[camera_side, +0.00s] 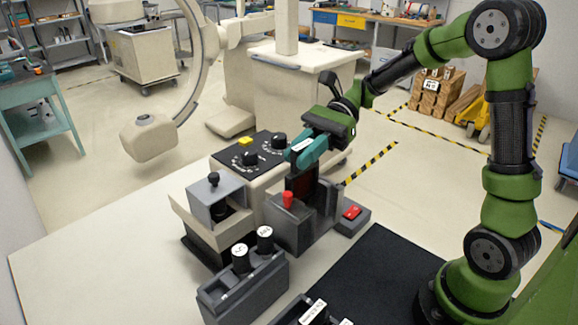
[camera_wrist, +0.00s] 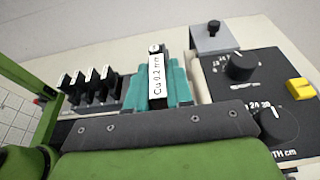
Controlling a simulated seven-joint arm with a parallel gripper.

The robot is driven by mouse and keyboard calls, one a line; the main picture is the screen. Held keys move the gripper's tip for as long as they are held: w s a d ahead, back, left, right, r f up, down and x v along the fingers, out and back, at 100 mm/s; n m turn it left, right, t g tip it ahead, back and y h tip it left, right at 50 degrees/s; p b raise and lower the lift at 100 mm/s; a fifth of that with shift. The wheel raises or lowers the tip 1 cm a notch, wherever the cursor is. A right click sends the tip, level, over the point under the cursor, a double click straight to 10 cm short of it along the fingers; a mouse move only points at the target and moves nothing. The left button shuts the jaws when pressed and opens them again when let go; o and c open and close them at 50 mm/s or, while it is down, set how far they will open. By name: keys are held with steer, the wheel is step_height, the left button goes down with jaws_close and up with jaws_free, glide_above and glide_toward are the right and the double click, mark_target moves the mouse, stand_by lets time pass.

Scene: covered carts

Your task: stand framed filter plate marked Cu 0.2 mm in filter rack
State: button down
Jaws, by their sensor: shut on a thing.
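My gripper (camera_side: 303,150) is shut on the framed filter plate (camera_side: 299,186), with its teal fingers on either side of the plate's top edge. In the wrist view the plate's white label (camera_wrist: 157,75) reads Cu 0.2 mm between the teal fingers (camera_wrist: 160,88).
A control panel (camera_side: 249,152) with two dials and a yellow button is left of my gripper. A grey box (camera_side: 215,203) with a black knob, a block (camera_side: 243,290) with two white-topped cylinders, and a red switch (camera_side: 351,212) stand around the holder. A dark mat (camera_side: 375,270) is clear.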

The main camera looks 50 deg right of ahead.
mark_target(287, 187)
steer(key=shift+f, duration=2)
steer(key=shift+f, duration=0.15)
steer(key=c, duration=1)
jaws_free()
